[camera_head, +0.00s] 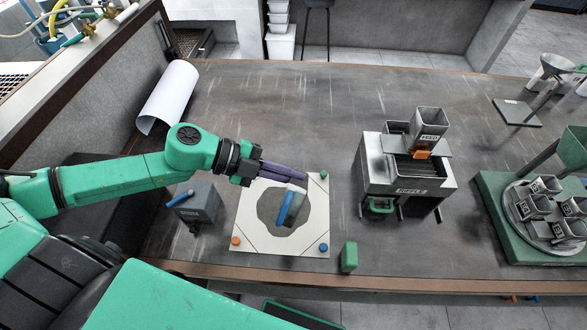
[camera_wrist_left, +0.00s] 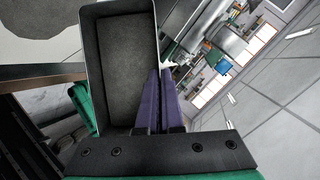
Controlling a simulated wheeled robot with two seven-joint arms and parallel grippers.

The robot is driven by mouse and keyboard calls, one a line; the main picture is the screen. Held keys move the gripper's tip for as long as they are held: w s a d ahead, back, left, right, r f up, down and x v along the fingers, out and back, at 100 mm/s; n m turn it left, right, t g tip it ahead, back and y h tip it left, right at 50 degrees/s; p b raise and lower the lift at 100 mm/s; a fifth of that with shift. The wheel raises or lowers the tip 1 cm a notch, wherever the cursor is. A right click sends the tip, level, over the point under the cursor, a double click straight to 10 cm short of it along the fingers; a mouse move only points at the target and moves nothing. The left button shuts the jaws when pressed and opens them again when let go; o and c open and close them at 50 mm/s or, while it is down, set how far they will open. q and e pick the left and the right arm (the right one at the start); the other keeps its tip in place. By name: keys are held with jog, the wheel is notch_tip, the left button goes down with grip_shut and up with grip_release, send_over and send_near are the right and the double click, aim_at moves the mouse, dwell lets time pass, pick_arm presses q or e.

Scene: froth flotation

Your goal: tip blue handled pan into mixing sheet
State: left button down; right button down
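The blue handled pan (camera_head: 297,188) is a grey metal scoop with a blue handle, held tilted over the mixing sheet (camera_head: 313,235). My left gripper (camera_head: 284,172) has its purple fingers close together at the pan's edge. In the left wrist view the fingers (camera_wrist_left: 160,100) lie on both sides of one pan wall, and the pan (camera_wrist_left: 122,65) shows a speckled grey inside; I cannot tell whether that is powder or bare floor. The sheet is white, with a dark grey patch of powder (camera_head: 268,212) in its middle, partly hidden by the pan. My right gripper is out of view.
A grey box with a blue handle (camera_head: 197,207) stands left of the sheet. A green block (camera_head: 349,257) stands at the front edge. A riffle splitter (camera_head: 405,175) is to the right, then a green-based turntable with metal cups (camera_head: 545,210).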

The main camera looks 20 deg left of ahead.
pick_arm(q)
jog(key=shift+a+r+h+p, duration=0.15)
jog(key=shift+a+h+p, duration=0.7)
jog(key=shift+p, duration=0.55)
dwell(1.2)
notch_tip(320, 180, up, 4)
jog(key=p, duration=0.3)
jog(key=shift+f, duration=0.25)
